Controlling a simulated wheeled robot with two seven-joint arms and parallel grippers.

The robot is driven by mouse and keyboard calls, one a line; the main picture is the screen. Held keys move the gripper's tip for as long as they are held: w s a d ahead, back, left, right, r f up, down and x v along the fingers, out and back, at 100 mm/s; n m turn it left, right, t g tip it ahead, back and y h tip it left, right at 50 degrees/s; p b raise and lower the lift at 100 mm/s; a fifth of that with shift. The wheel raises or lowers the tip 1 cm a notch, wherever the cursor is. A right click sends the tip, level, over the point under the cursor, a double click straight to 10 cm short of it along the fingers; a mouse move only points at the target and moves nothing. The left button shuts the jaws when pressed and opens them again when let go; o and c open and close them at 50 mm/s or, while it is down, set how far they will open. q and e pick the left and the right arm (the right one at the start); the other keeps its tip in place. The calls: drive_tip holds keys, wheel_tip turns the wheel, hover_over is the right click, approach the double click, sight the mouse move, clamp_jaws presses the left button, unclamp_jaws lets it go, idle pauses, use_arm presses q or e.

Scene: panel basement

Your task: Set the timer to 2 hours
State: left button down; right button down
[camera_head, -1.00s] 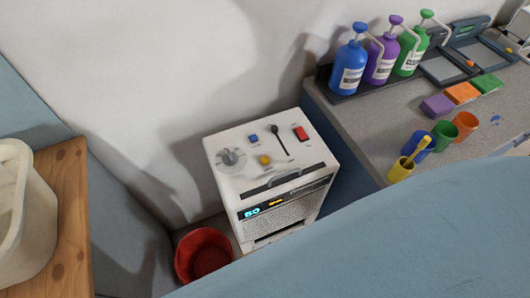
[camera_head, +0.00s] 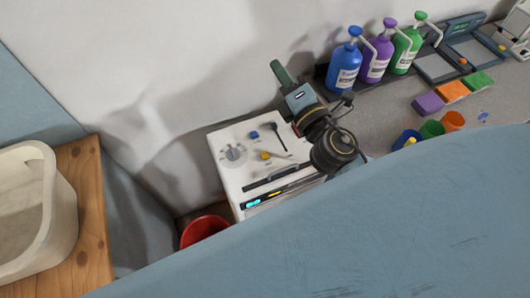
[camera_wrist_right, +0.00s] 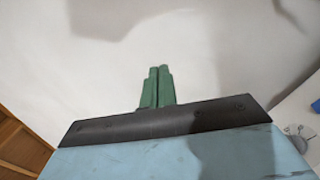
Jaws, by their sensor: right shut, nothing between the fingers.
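The white machine (camera_head: 222,140) stands against the wall. Its top carries a round grey dial (camera_head: 233,153), a blue button (camera_head: 254,134), a yellow button (camera_head: 265,155) and a black lever (camera_head: 279,136). A lit blue display (camera_head: 254,203) shows on its front; its reading is too small to tell. My right gripper (camera_head: 281,74) has green fingers and is shut and empty, above and behind the machine, apart from the dial. Its fingers (camera_wrist_right: 157,87) point at the bare wall in the right wrist view, with the dial (camera_wrist_right: 300,134) at the right edge. My left gripper is out of view.
A red bucket (camera_head: 203,229) stands on the floor beside the machine. A wooden table (camera_head: 92,215) with a pale tub (camera_head: 58,218) is at left. The grey counter (camera_head: 391,107) at right holds pump bottles (camera_head: 345,72), coloured blocks (camera_head: 452,91) and cups (camera_head: 432,129).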

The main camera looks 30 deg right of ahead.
drive_tip(key=a+f+n+g+y, duration=0.1)
drive_tip(key=a+n+g+y, duration=0.2)
drive_tip(key=a+n+y, duration=0.8)
drive_tip(key=n+g+h, duration=0.6)
drive_tip(key=n+g, duration=0.4)
drive_tip(key=n, duration=0.9)
hover_over(269, 156)
wheel_tip(269, 156, down, 17)
drive_tip(key=shift+f, duration=0.1)
wheel_tip(269, 156, down, 9)
drive_tip(key=b, duration=0.7)
drive_tip(key=shift+r, duration=0.2)
drive_tip(key=shift+f+b, duration=0.4)
drive_tip(key=shift+b, duration=0.1)
